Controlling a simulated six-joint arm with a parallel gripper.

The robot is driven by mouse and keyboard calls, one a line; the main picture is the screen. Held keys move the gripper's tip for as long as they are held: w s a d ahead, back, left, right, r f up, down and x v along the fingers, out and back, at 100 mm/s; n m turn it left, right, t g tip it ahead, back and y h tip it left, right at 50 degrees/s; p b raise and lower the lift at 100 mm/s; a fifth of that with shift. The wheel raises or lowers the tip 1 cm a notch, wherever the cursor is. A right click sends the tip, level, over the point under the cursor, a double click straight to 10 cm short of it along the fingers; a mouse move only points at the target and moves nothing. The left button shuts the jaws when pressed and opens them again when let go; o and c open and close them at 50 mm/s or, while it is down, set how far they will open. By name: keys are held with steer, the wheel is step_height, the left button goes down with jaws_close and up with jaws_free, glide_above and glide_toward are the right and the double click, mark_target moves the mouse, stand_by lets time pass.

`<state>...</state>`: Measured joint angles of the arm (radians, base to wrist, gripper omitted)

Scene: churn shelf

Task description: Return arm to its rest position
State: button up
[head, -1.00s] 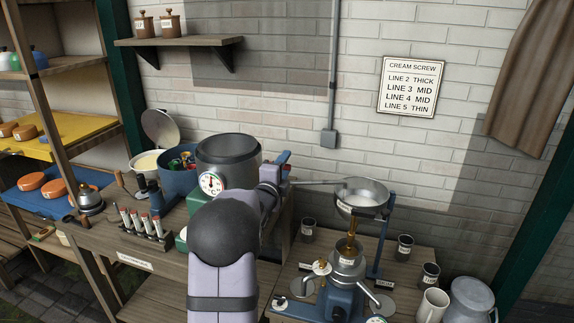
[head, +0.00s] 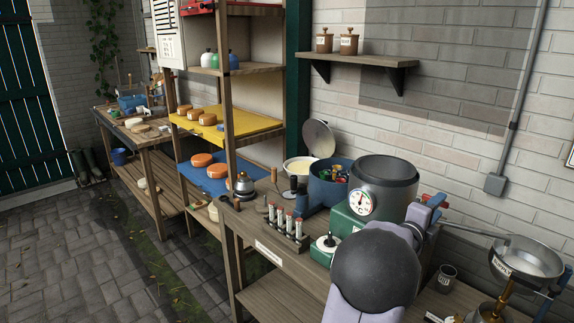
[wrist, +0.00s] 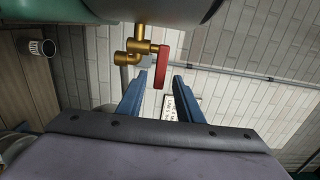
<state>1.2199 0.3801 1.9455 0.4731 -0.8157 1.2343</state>
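My arm reaches up from the bottom of the head view, and my gripper (head: 435,201) is just right of the dark grey pot (head: 386,180) with a round dial. In the wrist view the two blue fingers of my gripper (wrist: 161,80) stand apart with a gap between them, and nothing is seen clasped. A brass tap (wrist: 138,47) with a red lever (wrist: 161,66) hangs under the vessel there; the lever appears between the fingertips in the picture. I cannot tell whether a finger touches it. My arm hides part of the bench in the head view.
A steel pan (head: 528,258) stands right of my gripper. Left of the pot are a blue tub (head: 327,186), a rack of vials (head: 287,232) and a kettle (head: 243,187). Shelves with orange cheeses (head: 208,118) stand further left.

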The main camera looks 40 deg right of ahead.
steer(key=s+a+f, duration=0.2)
steer(key=a+f, duration=0.4)
steer(key=a, duration=0.3)
steer(key=w+a+f+n+t+y+p, duration=0.1)
steer(key=w+a+f+n+t+y, duration=0.15)
steer(key=w+a+n, duration=0.4)
steer(key=w+a+f+n+t+y+p, duration=0.1)
steer(key=w+a+f+n+t+y, duration=0.2)
steer(key=w, duration=0.7)
steer(key=w+a+f+n+t+y+p, duration=0.1)
steer(key=w+a+n+y, duration=0.25)
steer(key=a, duration=0.45)
steer(key=w+a+f+n+t+y+p, duration=0.1)
steer(key=w+a+f+n+y, duration=0.2)
steer(key=a, duration=0.5)
steer(key=a+f+n+g+y+p, duration=0.1)
steer(key=a+n+g+y+p, duration=0.3)
steer(key=a+n, duration=0.9)
steer(key=s+a+n+g+y, duration=0.2)
steer(key=s+a+n+g, duration=0.2)
steer(key=s+a+n, duration=0.3)
steer(key=s+a, duration=0.5)
steer(key=a, duration=0.2)
steer(key=shift+s+r, duration=0.15)
steer(key=shift+s, duration=0.2)
